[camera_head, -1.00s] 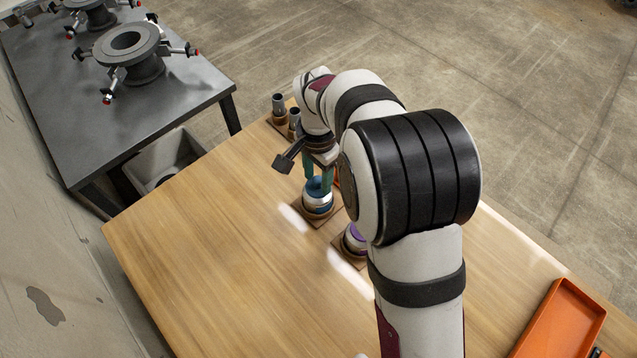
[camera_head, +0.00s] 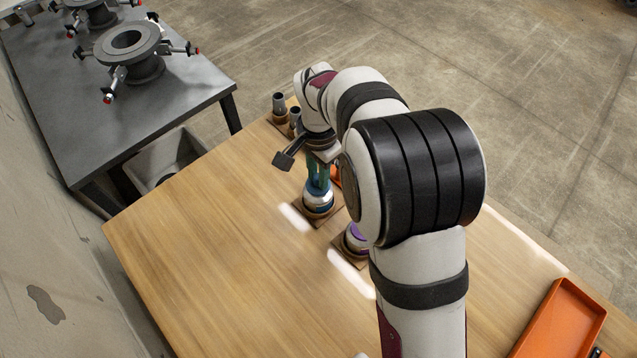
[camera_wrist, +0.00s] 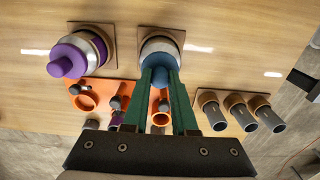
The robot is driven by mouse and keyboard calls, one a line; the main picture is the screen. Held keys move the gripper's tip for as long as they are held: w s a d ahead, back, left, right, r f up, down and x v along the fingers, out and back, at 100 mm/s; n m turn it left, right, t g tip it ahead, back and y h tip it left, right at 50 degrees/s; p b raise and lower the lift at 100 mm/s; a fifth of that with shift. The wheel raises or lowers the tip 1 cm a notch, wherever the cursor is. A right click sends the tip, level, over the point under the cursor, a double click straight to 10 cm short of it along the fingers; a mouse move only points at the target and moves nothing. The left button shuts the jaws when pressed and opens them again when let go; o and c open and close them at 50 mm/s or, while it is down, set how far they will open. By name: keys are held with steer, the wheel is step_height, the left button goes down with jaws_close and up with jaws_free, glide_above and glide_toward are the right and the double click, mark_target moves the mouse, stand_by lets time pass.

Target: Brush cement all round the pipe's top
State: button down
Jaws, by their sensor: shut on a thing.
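My gripper (camera_wrist: 160,84) points down at a metal can (camera_head: 318,205) with a blue top, standing on a square brown base. The green fingers are shut on the blue knob (camera_wrist: 160,73) of the can's lid. In the wrist view the knob sits over the can (camera_wrist: 160,44). I cannot tell whether the lid is clear of the can. Three grey pipes (camera_wrist: 215,118) stand in tan collars at the right of the wrist view. Two pipe tops (camera_head: 279,102) show at the table's far corner in the camera_head view. No brush bristles show.
A can with a purple knob (camera_wrist: 66,61) stands beside the blue one. An orange tray (camera_wrist: 87,99) holding grey and orange fittings lies close by. Another orange tray (camera_head: 565,322) is at the right. A metal bench (camera_head: 150,105) bears flanged fixtures. The left of the wooden table is clear.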

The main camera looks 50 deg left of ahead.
steer(key=shift+r, duration=3.95)
steer(key=shift+r, duration=0.1)
steer(key=w+d+r, duration=0.2)
steer(key=w+d, duration=0.2)
steer(key=w, duration=1)
steer(key=shift+s+d+f, duration=0.1)
steer(key=shift+d+f, duration=0.1)
steer(key=shift+f, duration=0.65)
steer(key=shift+s+d+f, duration=0.1)
steer(key=shift+d+f, duration=0.1)
steer(key=shift+f, duration=0.65)
steer(key=shift+s+d+f, duration=0.1)
steer(key=shift+d+f, duration=0.1)
steer(key=shift+f, duration=0.65)
steer(key=shift+s, duration=0.45)
